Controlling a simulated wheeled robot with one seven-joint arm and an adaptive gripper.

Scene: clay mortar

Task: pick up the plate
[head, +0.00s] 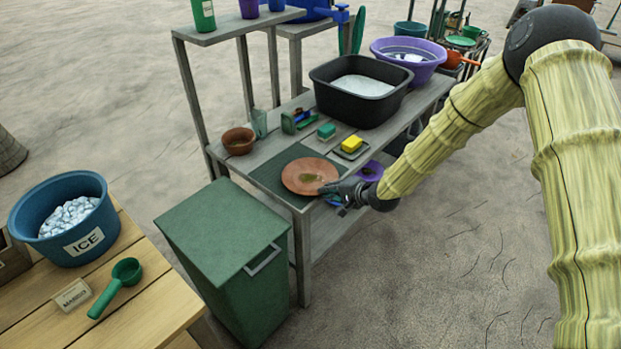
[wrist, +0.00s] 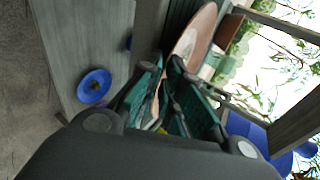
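The terracotta plate (head: 310,178), with a greenish-brown smear in its middle, lies on a dark green mat (head: 268,176) at the table's near corner. My gripper (head: 332,191) is at the plate's near right rim, reaching in from the right. In the wrist view the plate (wrist: 193,38) appears edge-on just beyond my fingertips (wrist: 164,66). The two fingers stand apart with a narrow gap, and the plate's rim lines up with that gap. I cannot tell whether a finger touches the rim.
A blue dish (wrist: 95,86) sits on the lower shelf. A green bin (head: 222,250) stands in front, left of my gripper.

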